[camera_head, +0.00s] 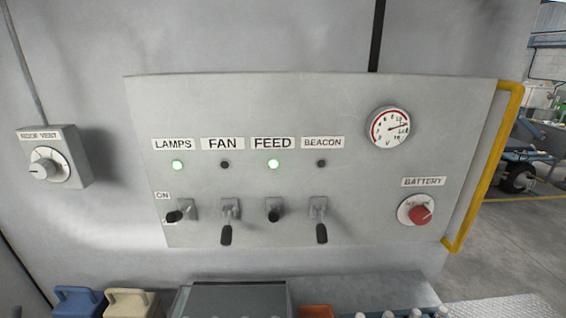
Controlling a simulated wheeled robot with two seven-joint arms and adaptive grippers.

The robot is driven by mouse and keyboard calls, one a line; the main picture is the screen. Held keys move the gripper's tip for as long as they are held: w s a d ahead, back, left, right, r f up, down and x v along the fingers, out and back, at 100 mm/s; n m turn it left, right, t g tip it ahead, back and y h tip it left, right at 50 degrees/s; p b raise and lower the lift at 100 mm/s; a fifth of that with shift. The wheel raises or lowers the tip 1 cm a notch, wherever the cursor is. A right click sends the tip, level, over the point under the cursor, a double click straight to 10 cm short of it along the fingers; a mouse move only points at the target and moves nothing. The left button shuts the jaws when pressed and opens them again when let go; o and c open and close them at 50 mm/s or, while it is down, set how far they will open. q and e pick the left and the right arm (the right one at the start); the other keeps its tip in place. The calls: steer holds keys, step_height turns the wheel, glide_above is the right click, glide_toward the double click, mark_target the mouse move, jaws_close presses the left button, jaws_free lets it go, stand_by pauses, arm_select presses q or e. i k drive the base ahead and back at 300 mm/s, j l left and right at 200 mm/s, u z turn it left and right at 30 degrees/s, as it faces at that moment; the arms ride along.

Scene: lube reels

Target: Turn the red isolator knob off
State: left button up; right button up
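The red isolator knob (420,214) sits on a pale round plate at the lower right of the grey control panel (340,185), under a label reading BATTERY (423,182). Its exact turn position is too small to tell. A round gauge (390,127) marked V is above it, with its needle pointing right. The lamps under LAMPS (178,164) and FEED (273,163) glow green. Those under FAN (225,164) and BEACON (321,163) are dark. Neither of my grippers shows in this view.
Several toggle levers (227,225) stick out along the panel's lower left. A yellow rail (487,165) borders the panel's right side. A grey box with a dial (46,167) is on the wall at left. Blue and cream containers (78,301) and a dark case (236,300) stand below.

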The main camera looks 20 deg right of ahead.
mark_target(420, 215)
steer(key=z, duration=1.85)
